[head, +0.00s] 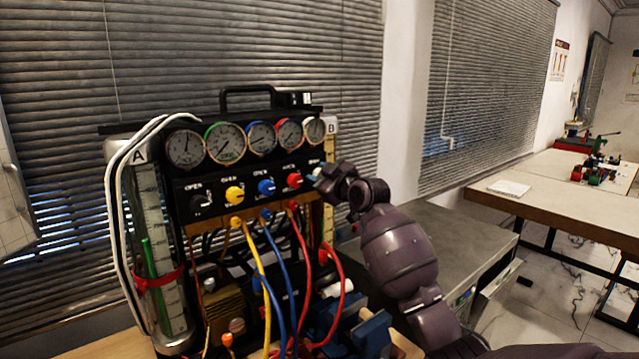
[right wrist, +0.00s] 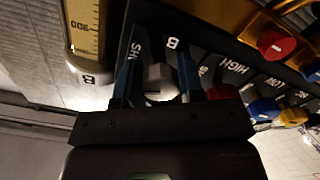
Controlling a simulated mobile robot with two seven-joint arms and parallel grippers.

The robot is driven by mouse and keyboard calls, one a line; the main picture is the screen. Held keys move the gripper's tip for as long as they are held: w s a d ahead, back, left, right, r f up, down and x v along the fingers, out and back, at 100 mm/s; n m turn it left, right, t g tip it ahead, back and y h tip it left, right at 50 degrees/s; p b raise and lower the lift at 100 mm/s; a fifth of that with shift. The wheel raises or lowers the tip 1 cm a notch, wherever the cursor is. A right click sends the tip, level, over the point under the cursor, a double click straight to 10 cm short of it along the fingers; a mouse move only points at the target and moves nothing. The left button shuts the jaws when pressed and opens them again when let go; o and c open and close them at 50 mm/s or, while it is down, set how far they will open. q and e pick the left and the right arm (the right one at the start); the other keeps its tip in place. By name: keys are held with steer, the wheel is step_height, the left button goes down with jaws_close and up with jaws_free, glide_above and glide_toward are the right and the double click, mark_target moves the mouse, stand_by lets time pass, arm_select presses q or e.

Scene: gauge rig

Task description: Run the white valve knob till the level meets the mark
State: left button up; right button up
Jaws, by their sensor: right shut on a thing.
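The white valve knob (right wrist: 159,80) is between the two blue fingers of my right gripper (right wrist: 157,82) in the right wrist view, beside a label B. In the head view my right gripper (head: 322,182) is at the right end of the knob row, shut on the knob and hiding it. Gauge tube A (head: 160,235) stands at the left with a white scale, a green strip and a red band (head: 158,281). Tube B (head: 328,222), with a yellow scale, is partly behind my right arm; its scale also shows in the right wrist view (right wrist: 86,30). I cannot make out a liquid level. My left gripper is not in view.
Black, yellow (head: 235,194), blue (head: 266,187) and red (head: 294,180) knobs sit left of my gripper, under several dials (head: 227,143). Yellow, blue and red hoses (head: 338,290) loop below. A grey cabinet (head: 460,245) stands at the right.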

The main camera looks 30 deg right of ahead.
steer(key=n, duration=0.3)
steer(key=shift+f, duration=0.1)
steer(key=n, duration=0.2)
steer(key=shift+d+n, duration=0.1)
steer(key=shift+n, duration=0.2)
steer(key=shift+r+n+p, duration=0.2)
steer(key=shift+n+p, duration=0.4)
steer(key=shift+n, duration=0.3)
steer(key=n+p, duration=0.2)
steer(key=n, duration=0.2)
steer(key=shift+f+n+p, duration=0.1)
steer(key=shift+n+p, duration=0.3)
steer(key=shift+n, duration=0.4)
steer(key=o, duration=0.9)
